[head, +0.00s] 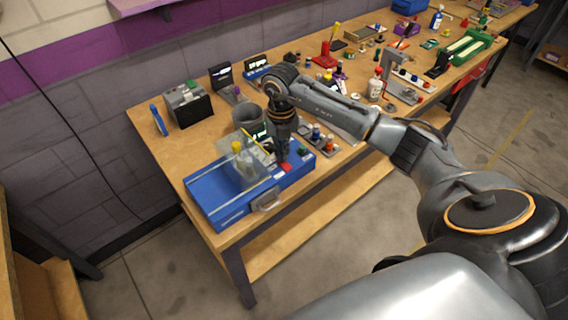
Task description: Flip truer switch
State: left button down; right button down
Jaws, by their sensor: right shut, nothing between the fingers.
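The truer appears to be the blue box-shaped machine (225,209) at the front left of the workbench, with a clear cover, a yellow-topped part inside and a grey handle on its front. A small red switch (286,167) sits near the right end of its top. My right gripper (283,158) points down right at the red switch, with its fingers shut and empty. Whether the fingertips touch the switch, and which way it is set, is too small to tell. My left gripper is not in view.
A grey cup (247,118) and a black-and-grey box (188,104) stand behind the truer. Small coloured bottles (316,131) stand to its right. The bench (150,135) is crowded farther right with tools and parts. A wall runs along the back.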

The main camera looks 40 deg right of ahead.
jog(key=shift+s+f+b, duration=0.1)
jog(key=shift+f+b, duration=0.4)
jog(key=shift+f, duration=0.25)
dwell(0.3)
jog(key=shift+r+p, duration=0.65)
jog(key=shift+r, duration=0.15)
jog(key=shift+r+p, duration=1.85)
jog(key=shift+r, duration=0.95)
jog(key=shift+f, duration=0.15)
